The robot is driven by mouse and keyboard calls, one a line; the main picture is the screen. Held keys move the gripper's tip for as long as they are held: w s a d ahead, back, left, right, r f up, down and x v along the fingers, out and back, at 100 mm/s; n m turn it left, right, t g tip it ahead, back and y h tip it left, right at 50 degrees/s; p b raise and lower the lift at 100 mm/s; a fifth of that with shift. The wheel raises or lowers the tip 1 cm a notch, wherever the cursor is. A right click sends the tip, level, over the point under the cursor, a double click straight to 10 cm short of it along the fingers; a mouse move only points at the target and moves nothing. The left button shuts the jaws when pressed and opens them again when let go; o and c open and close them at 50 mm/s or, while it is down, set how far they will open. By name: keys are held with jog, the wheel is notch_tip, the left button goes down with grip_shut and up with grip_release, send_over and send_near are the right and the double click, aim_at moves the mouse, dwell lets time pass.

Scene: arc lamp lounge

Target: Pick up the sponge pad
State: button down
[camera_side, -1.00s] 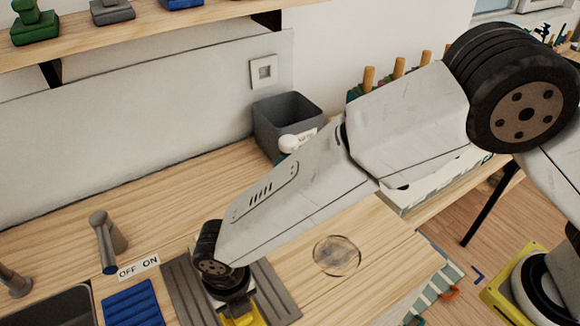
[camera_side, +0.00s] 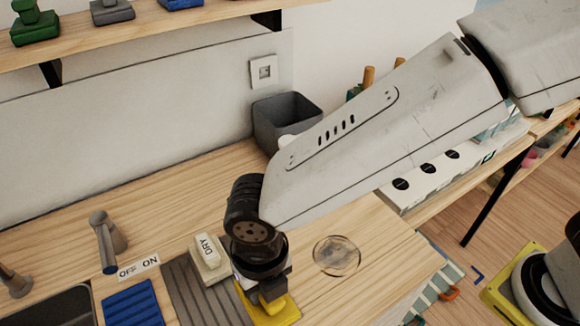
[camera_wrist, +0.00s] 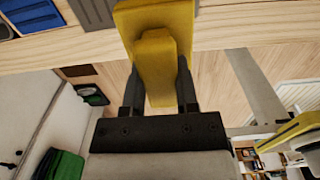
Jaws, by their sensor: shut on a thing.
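The sponge pad is a yellow flat pad with a raised block grip. In the wrist view the pad (camera_wrist: 180,25) lies across the fingertips. My gripper (camera_wrist: 158,88) is shut on its grip, one finger on each side. In the side view the yellow pad (camera_side: 277,312) shows below my gripper (camera_side: 268,290), at the right part of the grey ridged mat (camera_side: 195,285). My wrist hides part of the pad, and I cannot tell its exact height above the mat.
A pale block marked DRY (camera_side: 208,258) stands on the mat, close left of my wrist. A blue ridged mat (camera_side: 133,303), a tap (camera_side: 104,240) and a sink (camera_side: 50,308) are further left. A clear round disc (camera_side: 337,256) lies right. A grey bin (camera_side: 285,120) stands behind.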

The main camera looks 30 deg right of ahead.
jog(key=s+d+r, duration=0.3)
jog(key=s+d, duration=0.2)
jog(key=s, duration=0.1)
jog(key=shift+d+r, duration=0.3)
jog(key=shift+d, duration=0.1)
dwell(0.3)
jog(key=c, duration=1.2)
grip_release()
grip_shut()
jog(key=w+d+f+m, duration=0.2)
jog(key=w+d+m, duration=0.2)
jog(key=w+d, duration=0.2)
jog(key=w+d+f+m, duration=0.3)
jog(key=w+d+m, duration=0.2)
jog(key=w, duration=0.5)
jog(key=shift+d+f, duration=0.3)
jog(key=shift+d, duration=0.4)
